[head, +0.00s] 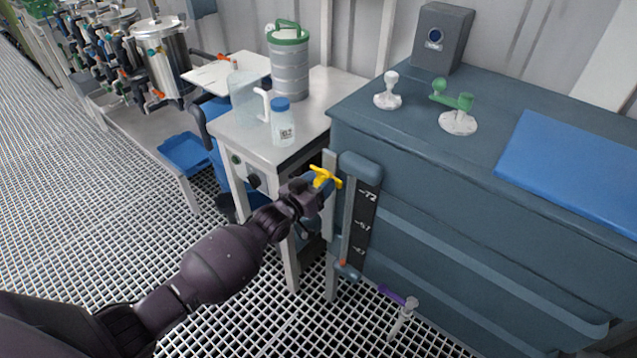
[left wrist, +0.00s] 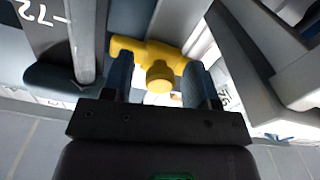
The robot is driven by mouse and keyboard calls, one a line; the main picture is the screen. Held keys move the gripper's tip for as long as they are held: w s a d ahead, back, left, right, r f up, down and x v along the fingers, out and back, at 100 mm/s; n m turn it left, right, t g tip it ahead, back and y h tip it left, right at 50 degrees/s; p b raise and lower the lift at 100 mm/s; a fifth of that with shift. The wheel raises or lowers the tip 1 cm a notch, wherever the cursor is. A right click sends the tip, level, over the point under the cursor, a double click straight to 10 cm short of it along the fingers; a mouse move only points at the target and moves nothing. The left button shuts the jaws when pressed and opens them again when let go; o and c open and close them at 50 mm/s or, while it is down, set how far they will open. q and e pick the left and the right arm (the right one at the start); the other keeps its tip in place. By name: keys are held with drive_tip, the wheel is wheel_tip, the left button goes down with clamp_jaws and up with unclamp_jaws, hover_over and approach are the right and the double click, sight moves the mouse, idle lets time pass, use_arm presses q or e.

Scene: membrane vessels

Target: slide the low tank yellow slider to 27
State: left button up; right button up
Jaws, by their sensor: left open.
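The yellow slider (head: 325,178) is a T-shaped handle near the top of the upright gauge on the left end of the blue-grey tank (head: 450,190). The dark scale (head: 361,225) beside it shows 72 at the top and lower marks below, the smaller ones hard to read. The slider is close to the height of the 72. My left gripper (head: 312,189) is at the slider, coming from the left. In the left wrist view, the open fingers (left wrist: 160,85) stand either side of the yellow handle's stem (left wrist: 160,74); contact cannot be told. My right gripper is not in view.
A small white table (head: 323,120) with a bottle (head: 283,125), a clear jug (head: 243,98) and a steel canister (head: 290,75) stands close left of the tank. A purple-handled valve (head: 403,315) sits low in front. Grating floor is open at left.

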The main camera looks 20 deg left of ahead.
use_arm(q)
drive_tip(key=c, duration=1)
drive_tip(key=f+b, duration=0.2)
drive_tip(key=f, duration=0.3)
drive_tip(key=f+b, duration=0.2)
drive_tip(key=f, duration=0.3)
drive_tip(key=f+b, duration=0.3)
drive_tip(key=f, duration=0.2)
drive_tip(key=shift+s+f, duration=0.3)
drive_tip(key=shift+s, duration=0.05)
wheel_tip(320, 180, down, 8)
drive_tip(key=b, duration=0.4)
drive_tip(key=shift+w+f+b, duration=0.2)
drive_tip(key=shift+f+b, duration=0.35)
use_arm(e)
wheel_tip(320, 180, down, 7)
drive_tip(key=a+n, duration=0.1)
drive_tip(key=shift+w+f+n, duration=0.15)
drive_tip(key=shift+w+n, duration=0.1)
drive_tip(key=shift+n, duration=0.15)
